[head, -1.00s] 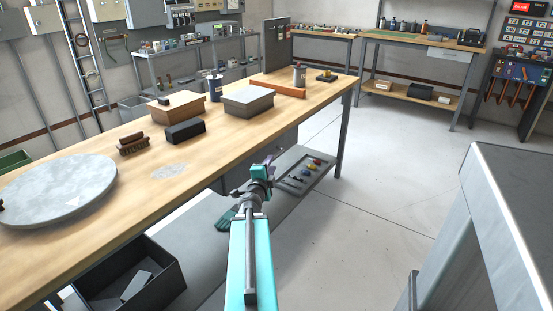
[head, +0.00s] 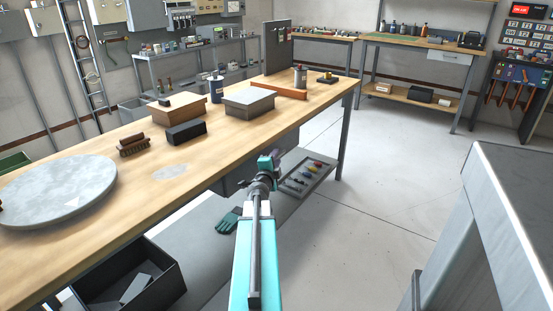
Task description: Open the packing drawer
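A grey drawer unit (head: 229,184) hangs under the front edge of the long wooden bench (head: 110,225), partly hidden by my arm. It looks shut, and I see no label on it. My gripper (head: 277,158) is at the bench's front edge, beside the right part of this unit. My own wrist hides most of the fingers, so I cannot tell whether they are open or touch the drawer. Another drawer (head: 450,57), with a pale front, sits under the far right bench and looks shut.
Boxes, a black block (head: 186,133) and a round grey plate (head: 58,188) are on the bench. A green glove (head: 228,220) and a tray (head: 308,174) lie on the lower shelf. A grey cabinet (head: 515,180) stands at right. Floor between is clear.

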